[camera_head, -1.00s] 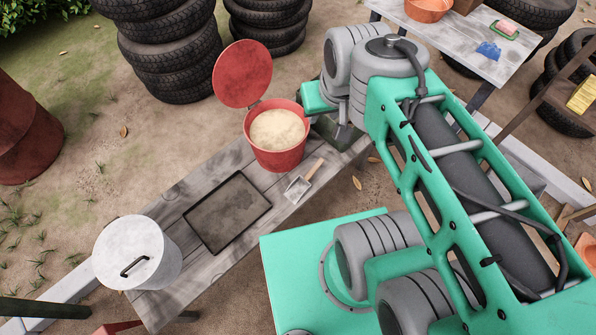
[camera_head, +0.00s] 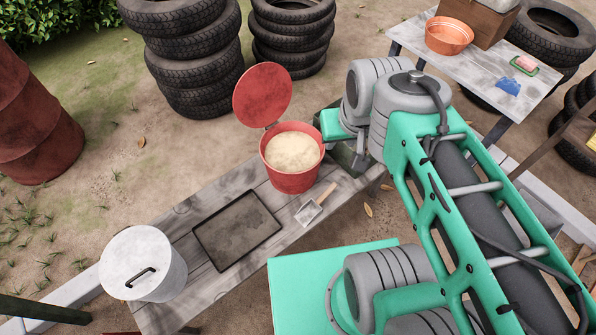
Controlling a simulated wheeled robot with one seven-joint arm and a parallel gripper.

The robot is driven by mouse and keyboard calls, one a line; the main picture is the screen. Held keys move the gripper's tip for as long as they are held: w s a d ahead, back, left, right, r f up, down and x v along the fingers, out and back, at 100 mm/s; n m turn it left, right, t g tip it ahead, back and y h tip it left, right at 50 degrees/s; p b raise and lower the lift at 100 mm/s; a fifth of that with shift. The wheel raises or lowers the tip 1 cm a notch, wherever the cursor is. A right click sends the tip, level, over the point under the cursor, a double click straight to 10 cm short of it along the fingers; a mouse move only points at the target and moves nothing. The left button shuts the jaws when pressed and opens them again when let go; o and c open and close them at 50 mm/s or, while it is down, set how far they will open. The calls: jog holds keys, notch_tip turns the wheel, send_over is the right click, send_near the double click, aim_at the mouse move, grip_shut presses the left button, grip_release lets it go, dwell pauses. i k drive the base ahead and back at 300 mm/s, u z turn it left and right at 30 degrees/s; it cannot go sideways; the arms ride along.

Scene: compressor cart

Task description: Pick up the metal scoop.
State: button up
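The metal scoop (camera_head: 309,212) lies on the grey wooden bench (camera_head: 185,218), to the right of the dark tray and just in front of the red bucket. Its wooden handle points up and to the right. My gripper (camera_head: 359,160) is partly in view at the end of my green arm, behind and to the right of the scoop and apart from it. The arm's wrist hides much of the gripper, and its opening cannot be made out.
The red bucket (camera_head: 291,181) stands open, full of pale grain, its lid (camera_head: 262,95) tilted up behind. A dark tray (camera_head: 238,230) and a white lidded canister (camera_head: 142,270) share the bench. Stacked tyres (camera_head: 186,60) stand behind. A table (camera_head: 470,65) is at upper right.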

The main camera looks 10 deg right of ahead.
aim_at(310, 211)
jog(key=u, duration=4.05)
jog(key=k, duration=1)
jog(key=z, duration=0.95)
